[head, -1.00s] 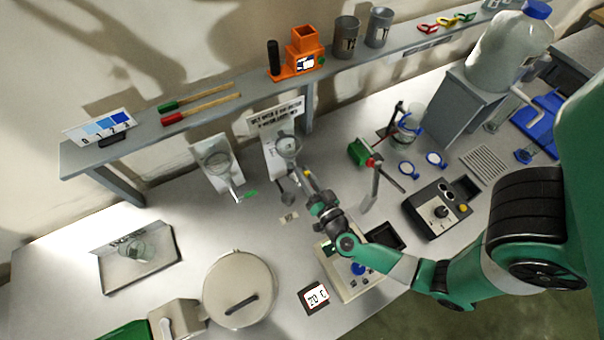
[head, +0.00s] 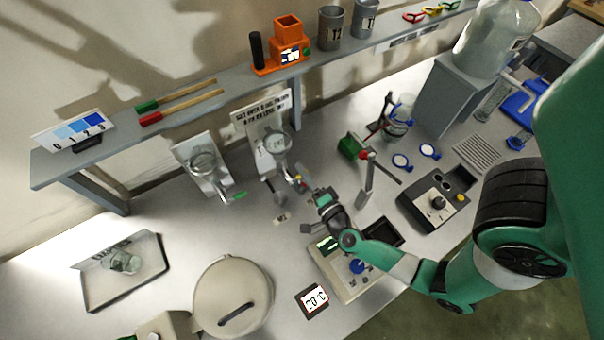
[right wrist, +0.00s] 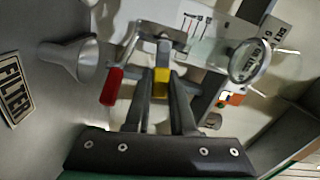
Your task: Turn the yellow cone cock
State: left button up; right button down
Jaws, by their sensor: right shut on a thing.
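The yellow cone cock (right wrist: 161,82) is between the fingertips of my right gripper (right wrist: 160,92) in the right wrist view. The gripper is shut on its yellow handle. In the head view my right gripper (head: 308,189) reaches the cock from the lower right, in front of the glass vessel (head: 278,143) on its white stand. The cock itself is small there and partly covered by the fingers. A red handle (right wrist: 112,86) is just left of the fingers in the wrist view. My left gripper is not in view.
A second glass piece on a white stand (head: 203,165) is to the left. A metal post (head: 367,180) rises just right of my gripper. A grey control box (head: 434,203) is further right. A round lidded pot (head: 232,298) is at the front. A shelf (head: 220,100) runs behind.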

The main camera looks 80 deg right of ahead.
jog(key=shift+f+m+b, duration=0.4)
jog(key=shift+m, duration=0.7)
jog(key=c, duration=0.8)
grip_release()
jog(key=shift+o, duration=0.2)
